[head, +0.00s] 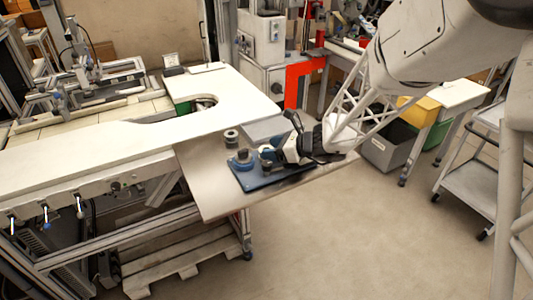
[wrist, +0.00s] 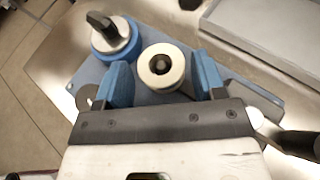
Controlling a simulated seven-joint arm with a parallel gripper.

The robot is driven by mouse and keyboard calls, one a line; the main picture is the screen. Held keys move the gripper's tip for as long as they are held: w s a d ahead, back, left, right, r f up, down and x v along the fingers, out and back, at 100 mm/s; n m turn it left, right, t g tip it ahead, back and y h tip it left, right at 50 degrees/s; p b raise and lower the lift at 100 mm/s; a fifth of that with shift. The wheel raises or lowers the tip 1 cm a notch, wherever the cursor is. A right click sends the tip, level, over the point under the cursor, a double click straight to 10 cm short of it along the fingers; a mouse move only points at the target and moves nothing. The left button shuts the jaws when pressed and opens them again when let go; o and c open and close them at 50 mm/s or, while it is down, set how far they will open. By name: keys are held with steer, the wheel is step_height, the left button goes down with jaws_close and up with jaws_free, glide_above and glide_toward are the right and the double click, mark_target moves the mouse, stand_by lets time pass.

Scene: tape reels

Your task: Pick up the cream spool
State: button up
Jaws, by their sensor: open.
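In the wrist view the cream spool (wrist: 161,67) has a round cream face with a dark centre hole. It stands on a blue-grey board (wrist: 88,72). My gripper (wrist: 164,82) is open, with one blue finger to the left of the spool and one to the right; I see gaps on both sides. In the head view my gripper (head: 290,148) is low over the blue board (head: 262,182) at the table's end. The cream spool cannot be made out clearly there.
A blue and white reel with a dark knob (wrist: 114,37) stands left of the spool; the blue reel also shows in the head view (head: 242,161). A small grey reel (head: 231,137) stands behind the board. The pale tabletop (head: 212,193) is clear at front left.

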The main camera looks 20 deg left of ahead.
steer(key=shift+a+f, duration=0.25)
steer(key=shift+a, duration=0.3)
steer(key=shift+w, duration=0.1)
steer(key=shift+c, duration=0.2)
steer(key=c, duration=0.7)
steer(key=shift+r, duration=0.1)
steer(key=shift+r, duration=4.95)
